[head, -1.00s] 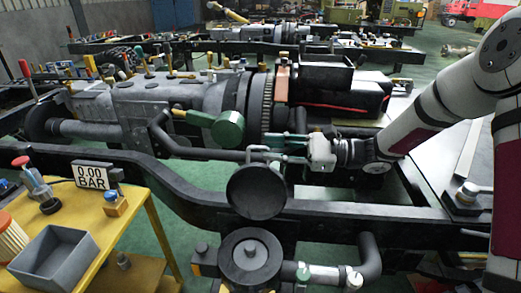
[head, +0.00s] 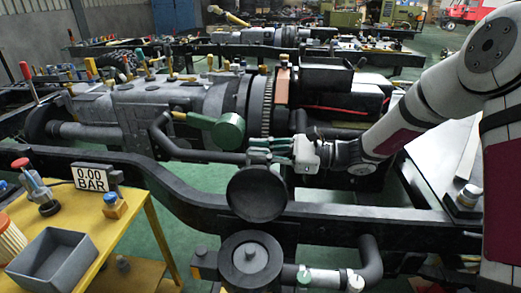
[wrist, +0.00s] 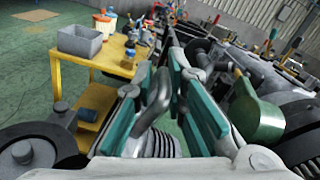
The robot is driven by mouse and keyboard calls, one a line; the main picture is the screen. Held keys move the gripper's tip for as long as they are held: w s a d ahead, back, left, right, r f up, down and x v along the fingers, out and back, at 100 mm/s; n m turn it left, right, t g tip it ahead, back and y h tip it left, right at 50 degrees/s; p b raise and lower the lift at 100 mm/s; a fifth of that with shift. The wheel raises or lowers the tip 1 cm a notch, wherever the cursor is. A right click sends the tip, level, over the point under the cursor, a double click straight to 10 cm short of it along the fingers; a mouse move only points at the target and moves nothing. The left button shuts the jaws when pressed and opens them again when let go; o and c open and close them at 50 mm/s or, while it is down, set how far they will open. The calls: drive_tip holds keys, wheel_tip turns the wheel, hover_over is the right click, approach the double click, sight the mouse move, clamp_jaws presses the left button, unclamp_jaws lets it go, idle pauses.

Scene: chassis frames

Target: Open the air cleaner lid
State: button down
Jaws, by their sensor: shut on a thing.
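The air cleaner (head: 250,258) is a round black canister low in the middle of the head view. It also shows at the left of the wrist view (wrist: 32,153). Its lid (head: 257,194) is a dark disc standing raised above and behind the canister, inner side towards the head camera. My gripper (head: 262,146) is at the lid's upper edge, coming from the right. I take this part to belong to the lid, but the exact contact is hidden in the head view.
A dark chassis rail (head: 380,213) runs behind the canister, and a bent hose (head: 369,262) lies to its right.

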drive_tip(key=s+p, duration=0.1)
drive_tip(key=s, duration=0.1)
drive_tip(key=s+r+n+p, duration=0.1)
drive_tip(key=shift+s+r, duration=0.15)
drive_tip(key=shift+s, duration=0.2)
drive_tip(key=c, duration=1.7)
unclamp_jaws()
drive_tip(key=shift+r, duration=0.1)
drive_tip(key=d, duration=1.2)
drive_tip(key=shift+s, duration=0.25)
